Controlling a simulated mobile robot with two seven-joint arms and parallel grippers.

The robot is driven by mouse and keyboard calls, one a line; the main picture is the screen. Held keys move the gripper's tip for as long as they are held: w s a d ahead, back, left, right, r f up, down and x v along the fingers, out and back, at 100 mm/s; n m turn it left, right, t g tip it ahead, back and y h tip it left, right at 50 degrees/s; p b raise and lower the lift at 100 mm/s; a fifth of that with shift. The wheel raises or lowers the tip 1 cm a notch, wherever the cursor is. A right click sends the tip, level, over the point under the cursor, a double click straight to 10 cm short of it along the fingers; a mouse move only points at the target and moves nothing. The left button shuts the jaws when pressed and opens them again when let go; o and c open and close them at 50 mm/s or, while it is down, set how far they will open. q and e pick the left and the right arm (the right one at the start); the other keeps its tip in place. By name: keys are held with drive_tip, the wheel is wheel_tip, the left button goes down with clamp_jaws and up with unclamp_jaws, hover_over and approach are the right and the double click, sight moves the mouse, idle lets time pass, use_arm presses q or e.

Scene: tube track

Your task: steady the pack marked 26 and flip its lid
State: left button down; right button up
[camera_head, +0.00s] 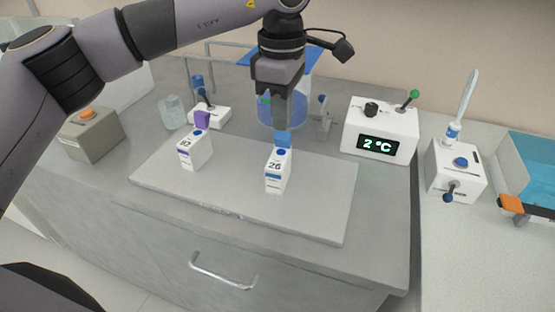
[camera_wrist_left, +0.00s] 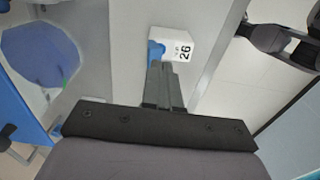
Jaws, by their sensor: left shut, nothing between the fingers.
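The pack marked 26 (camera_head: 276,180) stands upright on the pale board (camera_head: 225,203). It is white with a blue band and a blue cap on top. Its blue lid (camera_head: 283,138) stands up at the back of the top. The pack also shows in the left wrist view (camera_wrist_left: 182,43), with the lid (camera_wrist_left: 156,52) beside the fingertips. My left gripper (camera_head: 281,127) is shut and empty, pointing down just above the lid; I cannot tell whether it touches. My right gripper is in neither view.
A second white pack (camera_head: 196,152) with a raised purple lid stands left on the board. Behind are a glass beaker (camera_head: 172,112) and a blue-topped stand (camera_head: 312,62). A box reading 2 °C (camera_head: 380,130) stands right. The board's front right is clear.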

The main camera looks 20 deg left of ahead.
use_arm(q)
drive_tip(key=shift+w+r+p, duration=0.1)
drive_tip(key=shift+w+p, duration=0.5)
drive_tip(key=shift+w, duration=0.2)
drive_tip(key=w+p, duration=0.3)
drive_tip(key=shift+w, duration=0.4)
drive_tip(key=shift+f, duration=0.3)
wheel_tip(320, 180, down, 3)
drive_tip(key=shift+a+f+b, duration=0.1)
drive_tip(key=shift+f+b, duration=0.1)
drive_tip(key=shift+b, duration=0.6)
drive_tip(key=shift+s+r, duration=0.2)
drive_tip(key=shift+s, duration=0.4)
drive_tip(key=shift+s+r, duration=0.2)
drive_tip(key=shift+s, duration=0.4)
